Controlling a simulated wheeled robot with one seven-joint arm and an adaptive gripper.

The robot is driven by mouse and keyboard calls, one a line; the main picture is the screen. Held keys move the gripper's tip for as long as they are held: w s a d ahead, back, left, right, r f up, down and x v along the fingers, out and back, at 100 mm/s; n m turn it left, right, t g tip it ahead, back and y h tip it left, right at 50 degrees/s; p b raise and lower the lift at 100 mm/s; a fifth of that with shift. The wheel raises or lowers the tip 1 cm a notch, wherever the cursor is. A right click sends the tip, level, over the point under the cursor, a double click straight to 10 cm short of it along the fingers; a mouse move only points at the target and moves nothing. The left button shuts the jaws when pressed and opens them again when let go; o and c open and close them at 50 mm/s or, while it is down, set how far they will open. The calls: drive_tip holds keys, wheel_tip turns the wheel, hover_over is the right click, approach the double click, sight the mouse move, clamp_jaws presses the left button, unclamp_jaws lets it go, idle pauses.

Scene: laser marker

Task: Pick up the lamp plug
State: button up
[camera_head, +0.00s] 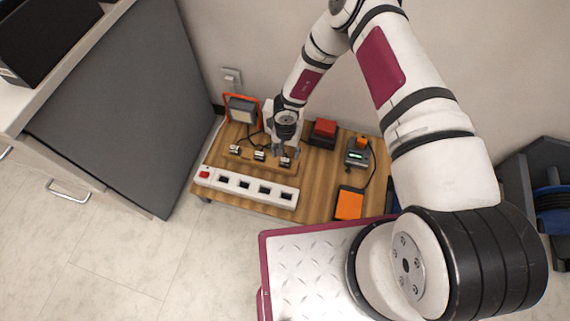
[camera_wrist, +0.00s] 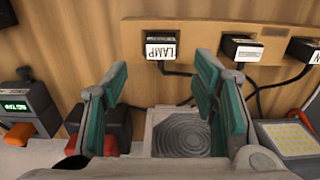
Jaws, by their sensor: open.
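The lamp plug (camera_wrist: 160,48) is a small black plug with a white LAMP label. It sits on a wooden strip (camera_wrist: 200,28) and a black cable runs from it. In the head view the lamp plug (camera_head: 285,162) is the rightmost of three plugs. My gripper (camera_wrist: 161,78) is open with teal pads, and nothing is between its fingers. In the wrist view the LAMP label shows in line with the gap, beyond the fingertips. In the head view my gripper (camera_head: 283,149) points down just behind the plug. I cannot tell the exact height gap.
Two other plugs (camera_head: 259,155) (camera_head: 235,150) share the strip. A white power strip (camera_head: 246,188) with a red switch lies at the table's front. A work lamp (camera_head: 242,110) stands behind left. A red-topped box (camera_head: 323,130), a green-display device (camera_head: 356,153) and an orange pad (camera_head: 349,204) are right.

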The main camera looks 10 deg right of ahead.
sight(286, 158)
drive_tip(key=shift+f+b, duration=1.5)
drive_tip(key=shift+f, duration=1.3)
drive_tip(key=shift+r, duration=0.1)
drive_tip(key=shift+c, duration=0.5)
clamp_jaws()
